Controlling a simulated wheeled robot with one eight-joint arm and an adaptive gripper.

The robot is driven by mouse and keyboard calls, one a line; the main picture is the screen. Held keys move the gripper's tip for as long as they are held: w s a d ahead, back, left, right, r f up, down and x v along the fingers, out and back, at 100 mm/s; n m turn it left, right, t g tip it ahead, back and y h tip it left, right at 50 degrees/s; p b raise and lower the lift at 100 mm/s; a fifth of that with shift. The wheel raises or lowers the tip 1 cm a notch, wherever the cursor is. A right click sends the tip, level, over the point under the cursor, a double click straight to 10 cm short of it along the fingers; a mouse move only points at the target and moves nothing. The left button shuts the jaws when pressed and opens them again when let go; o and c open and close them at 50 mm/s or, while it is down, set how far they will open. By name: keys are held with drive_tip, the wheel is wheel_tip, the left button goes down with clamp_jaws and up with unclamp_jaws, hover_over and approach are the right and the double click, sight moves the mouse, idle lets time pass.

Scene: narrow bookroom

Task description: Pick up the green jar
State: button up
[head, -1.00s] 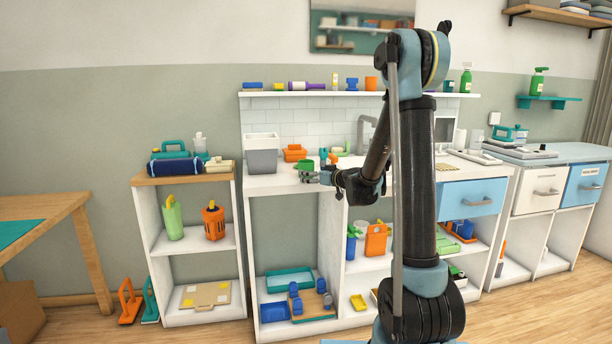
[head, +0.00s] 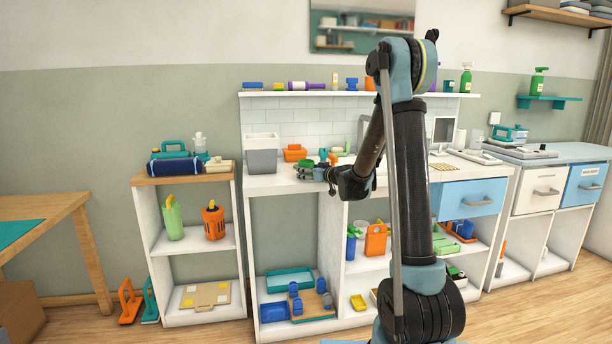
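A small green round thing (head: 306,163), which looks like the green jar, is on the white counter (head: 262,184) near its front, just behind my gripper (head: 308,171). My gripper reaches in from the right at counter height.
A grey bin (head: 262,160) and an orange tub (head: 294,152) stand on the counter left of and behind the jar. A teal item (head: 323,154) is close on the right. A wall shelf (head: 300,93) with several items runs above.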

wheel_tip(320, 180, up, 10)
idle(0.8)
drive_tip(key=shift+s, duration=0.1)
idle(1.6)
